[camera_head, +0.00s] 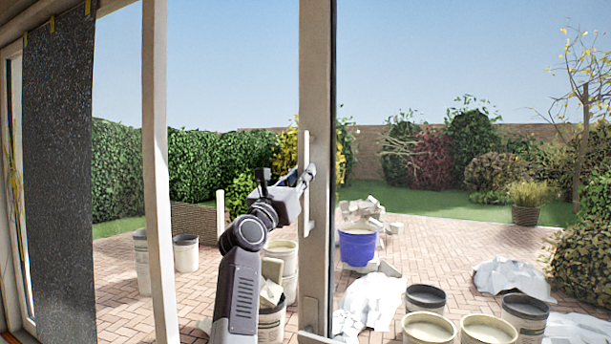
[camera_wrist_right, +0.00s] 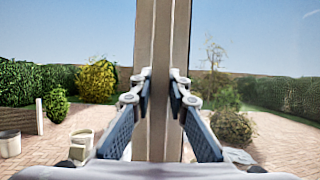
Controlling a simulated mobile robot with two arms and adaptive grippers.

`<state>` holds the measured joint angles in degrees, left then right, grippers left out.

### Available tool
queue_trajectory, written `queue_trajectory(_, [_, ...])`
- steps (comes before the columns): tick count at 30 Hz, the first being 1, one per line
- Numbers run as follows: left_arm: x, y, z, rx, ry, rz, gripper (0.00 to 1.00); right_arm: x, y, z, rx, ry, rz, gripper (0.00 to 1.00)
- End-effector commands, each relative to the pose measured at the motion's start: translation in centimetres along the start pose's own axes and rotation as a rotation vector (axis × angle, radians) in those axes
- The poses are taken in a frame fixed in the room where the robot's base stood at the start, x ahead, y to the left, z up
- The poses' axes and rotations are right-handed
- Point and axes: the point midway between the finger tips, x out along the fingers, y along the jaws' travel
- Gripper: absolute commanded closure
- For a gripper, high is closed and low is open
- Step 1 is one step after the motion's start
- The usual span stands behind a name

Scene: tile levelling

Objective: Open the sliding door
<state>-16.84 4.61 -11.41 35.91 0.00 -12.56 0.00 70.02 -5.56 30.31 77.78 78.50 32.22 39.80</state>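The sliding door shows in the head view as a pale upright stile (camera_head: 318,80) with glass beside it. A slim white vertical handle (camera_head: 306,220) stands on the stile. My right gripper (camera_head: 307,174) is at the middle of the handle, reaching in from the lower left. In the right wrist view, its two fingers (camera_wrist_right: 162,85) lie on either side of a pale upright strip, with the door stile (camera_wrist_right: 165,30) behind. The fingertips are apart, and I cannot tell whether they press on the handle. My left gripper is not in view.
Another pale upright post (camera_head: 155,60) and a dark speckled panel (camera_head: 58,170) stand to the left. Beyond the door, a paved patio holds a blue bucket (camera_head: 357,246), several grey tubs (camera_head: 430,328) and white sheets (camera_head: 510,277).

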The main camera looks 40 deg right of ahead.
Motion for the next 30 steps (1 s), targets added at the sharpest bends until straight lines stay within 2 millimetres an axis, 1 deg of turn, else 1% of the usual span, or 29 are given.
queue_trajectory(1, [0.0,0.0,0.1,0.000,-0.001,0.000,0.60,0.2,-0.5,0.3,-0.001,-0.005,-0.008,0.84])
queue_trajectory(6, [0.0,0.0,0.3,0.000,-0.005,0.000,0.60,0.2,-0.5,0.1,-0.001,-0.002,-0.010,0.67])
queue_trajectory(13, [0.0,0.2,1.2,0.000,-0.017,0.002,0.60,0.1,-0.5,-0.2,-0.002,0.003,-0.010,0.67])
queue_trajectory(22, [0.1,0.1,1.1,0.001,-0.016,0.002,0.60,-0.1,-0.4,-0.3,-0.003,0.004,-0.008,0.67])
queue_trajectory(26, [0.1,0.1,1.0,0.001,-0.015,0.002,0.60,-1.3,-0.2,-0.3,-0.003,0.005,-0.007,0.67])
queue_trajectory(29, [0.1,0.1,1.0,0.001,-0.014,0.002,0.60,-3.2,-0.3,-0.4,-0.002,0.005,-0.007,0.67])
queue_trajectory(30, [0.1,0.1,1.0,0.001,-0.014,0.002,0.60,-4.1,-0.2,-0.3,-0.002,0.005,-0.006,0.67])
